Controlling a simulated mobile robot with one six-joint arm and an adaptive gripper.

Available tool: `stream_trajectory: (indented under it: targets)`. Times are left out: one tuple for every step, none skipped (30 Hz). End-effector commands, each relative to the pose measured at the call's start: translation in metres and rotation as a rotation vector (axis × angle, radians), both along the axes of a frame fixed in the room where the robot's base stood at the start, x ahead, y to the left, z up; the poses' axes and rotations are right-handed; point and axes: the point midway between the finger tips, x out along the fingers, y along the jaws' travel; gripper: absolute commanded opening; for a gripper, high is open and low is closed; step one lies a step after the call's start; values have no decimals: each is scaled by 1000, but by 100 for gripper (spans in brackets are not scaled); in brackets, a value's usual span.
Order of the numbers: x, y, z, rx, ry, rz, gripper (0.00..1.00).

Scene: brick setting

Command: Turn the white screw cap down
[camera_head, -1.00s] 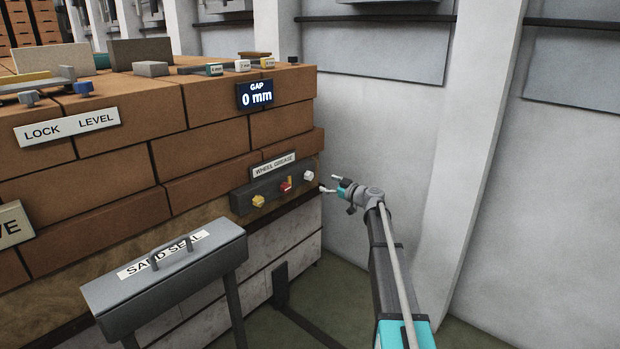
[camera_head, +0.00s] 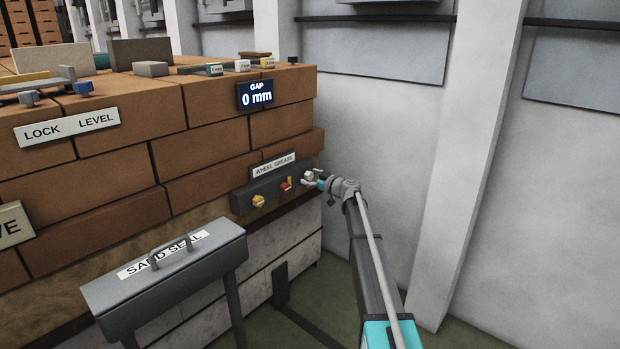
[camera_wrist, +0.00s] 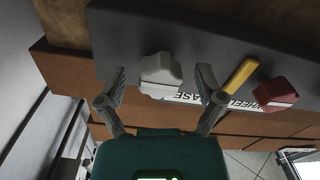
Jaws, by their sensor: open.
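In the head view the cap (camera_head: 308,175) is at the panel's right end, partly covered by my gripper (camera_head: 311,179). In the wrist view my gripper (camera_wrist: 161,92) is open, with one finger on each side of the cap. A gap shows between the cap and each finger, so I see no grip on it.
A red knob (camera_wrist: 276,93) and a yellow lever or knob (camera_wrist: 241,75) sit beside the cap, close to one finger. A grey SAND SEAL box (camera_head: 170,270) stands in front. Free floor lies below.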

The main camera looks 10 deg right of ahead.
Motion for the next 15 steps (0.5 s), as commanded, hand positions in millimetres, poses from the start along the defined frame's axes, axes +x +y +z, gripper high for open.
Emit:
stream_trajectory:
  targets:
    - [0, 0, 0, 0, 0, 0, 87]
    - [0, 0, 0, 0, 0, 0, 87]
    - [0, 0, 0, 0, 0, 0, 83]
    - [0, 0, 0, 0, 0, 0, 78]
    - [0, 0, 0, 0, 0, 0, 72]
    - [0, 0, 0, 0, 0, 0, 65]
    - [0, 0, 0, 0, 0, 0, 59]
    - [0, 0, 0, 0, 0, 0, 53]
    - [0, 0, 0, 0, 0, 0, 46]
    - [0, 0, 0, 0, 0, 0, 40]
    - [0, 0, 0, 0, 0, 0, 35]
    - [0, 0, 0, 0, 0, 0, 27]
    - [0, 0, 0, 0, 0, 0, 22]
    - [0, 0, 0, 0, 0, 0, 16]
    - [0, 0, 0, 0, 0, 0, 9]
